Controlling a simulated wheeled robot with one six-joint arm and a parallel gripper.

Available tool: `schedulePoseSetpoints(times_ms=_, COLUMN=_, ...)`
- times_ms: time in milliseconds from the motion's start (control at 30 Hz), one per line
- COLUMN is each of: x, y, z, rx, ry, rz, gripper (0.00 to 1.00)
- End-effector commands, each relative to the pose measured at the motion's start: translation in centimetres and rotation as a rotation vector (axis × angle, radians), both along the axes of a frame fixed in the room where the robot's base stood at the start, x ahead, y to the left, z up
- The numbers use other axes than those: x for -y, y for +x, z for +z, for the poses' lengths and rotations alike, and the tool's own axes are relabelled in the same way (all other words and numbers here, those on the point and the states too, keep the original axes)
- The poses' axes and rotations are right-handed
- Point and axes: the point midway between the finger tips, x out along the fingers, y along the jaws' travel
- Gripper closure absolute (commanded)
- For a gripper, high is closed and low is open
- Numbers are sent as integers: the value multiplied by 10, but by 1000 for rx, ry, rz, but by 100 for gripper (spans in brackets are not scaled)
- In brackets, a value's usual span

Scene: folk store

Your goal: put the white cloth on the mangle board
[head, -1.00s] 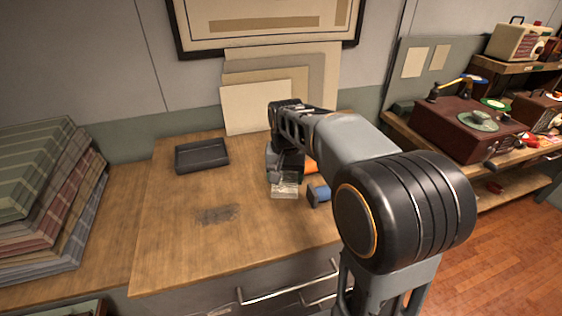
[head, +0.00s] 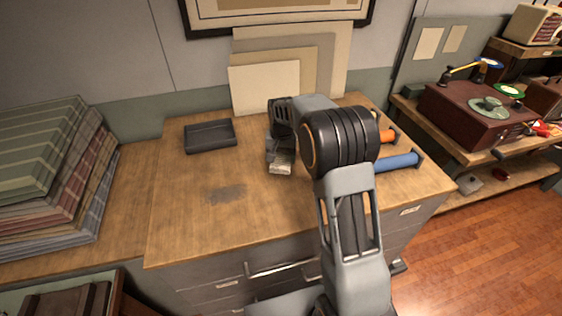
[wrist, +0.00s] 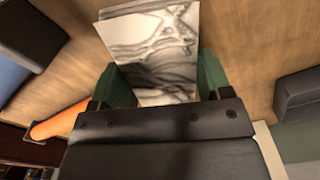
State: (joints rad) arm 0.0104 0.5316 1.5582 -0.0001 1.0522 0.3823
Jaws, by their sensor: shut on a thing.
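My gripper (wrist: 164,88) points down over the right part of the wooden cabinet top. Its green fingers are shut on a small pale piece (wrist: 152,45) with grey streaks, which may be the white cloth. It also shows in the head view (head: 281,166), low over the top; I cannot tell if it touches the wood. My arm hides part of the area to its right. I cannot make out a mangle board for sure. A brown wooden thing (head: 62,302) lies in a green-edged box at the bottom left, cut off by the frame.
The cabinet top (head: 190,228) is bare at front left, apart from a dark stain. A black tray (head: 210,137) stands behind. Orange (head: 388,136) and blue (head: 397,162) rolls lie right of my arm. Folded plaid fabrics (head: 45,185) are stacked left; pale sheets (head: 264,88) lean behind.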

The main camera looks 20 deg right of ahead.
Motion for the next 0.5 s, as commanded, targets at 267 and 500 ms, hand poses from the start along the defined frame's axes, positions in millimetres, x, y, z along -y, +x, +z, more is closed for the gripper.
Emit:
schedulePoseSetpoints(times_ms=267, x=0, y=8, z=-12, rx=-1, ry=0, rz=0, gripper=56)
schedulePoseSetpoints(times_ms=500, x=0, y=8, z=-39, rx=0, ry=0, rz=0, gripper=56)
